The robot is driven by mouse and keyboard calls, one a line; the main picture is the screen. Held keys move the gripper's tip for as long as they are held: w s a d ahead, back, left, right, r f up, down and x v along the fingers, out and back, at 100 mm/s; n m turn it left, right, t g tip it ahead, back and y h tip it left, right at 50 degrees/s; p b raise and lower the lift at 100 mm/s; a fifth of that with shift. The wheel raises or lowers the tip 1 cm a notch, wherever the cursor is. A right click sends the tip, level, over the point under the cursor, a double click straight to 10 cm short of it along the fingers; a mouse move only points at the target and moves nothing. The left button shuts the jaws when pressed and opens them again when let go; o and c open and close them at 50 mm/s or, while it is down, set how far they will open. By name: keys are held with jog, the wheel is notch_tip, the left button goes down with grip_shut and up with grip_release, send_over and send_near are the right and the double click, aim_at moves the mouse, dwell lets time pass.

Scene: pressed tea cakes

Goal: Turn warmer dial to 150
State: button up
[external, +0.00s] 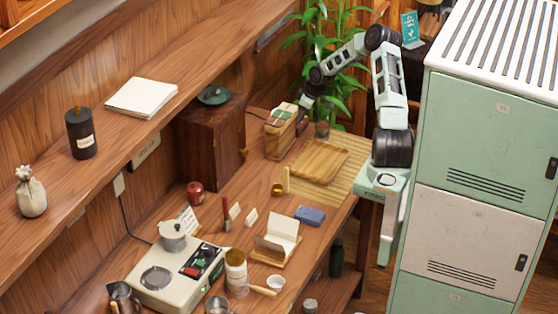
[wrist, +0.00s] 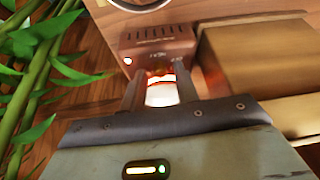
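In the wrist view a copper-brown panel (wrist: 160,46) with vent slots, small pale markings and a white light fills the upper middle; I take it as the warmer's front. A pale, round-ended knob with an orange-red glowing band, likely the dial (wrist: 160,93), sits between the two fingers of my gripper (wrist: 157,88). The fingers flank it closely; whether they touch it is unclear. The dial's setting cannot be read. In the external view my gripper (external: 305,103) is at the far end of the counter, beside a tan box (external: 279,139) with a green top. The dial is hidden there.
Green plant leaves (wrist: 30,45) crowd the left of the wrist view, and a tan block (wrist: 255,60) stands close on the right. A wooden tray (external: 320,161) lies on the counter. A white appliance (external: 152,295) with a pot (external: 173,240) stands nearer.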

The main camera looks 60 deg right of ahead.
dwell(0.3)
jog(key=a+b+v, duration=0.1)
jog(key=v, duration=1.6)
jog(key=shift+d+r+b, duration=0.2)
jog(key=shift+d+b, duration=0.2)
jog(key=shift+d, duration=0.1)
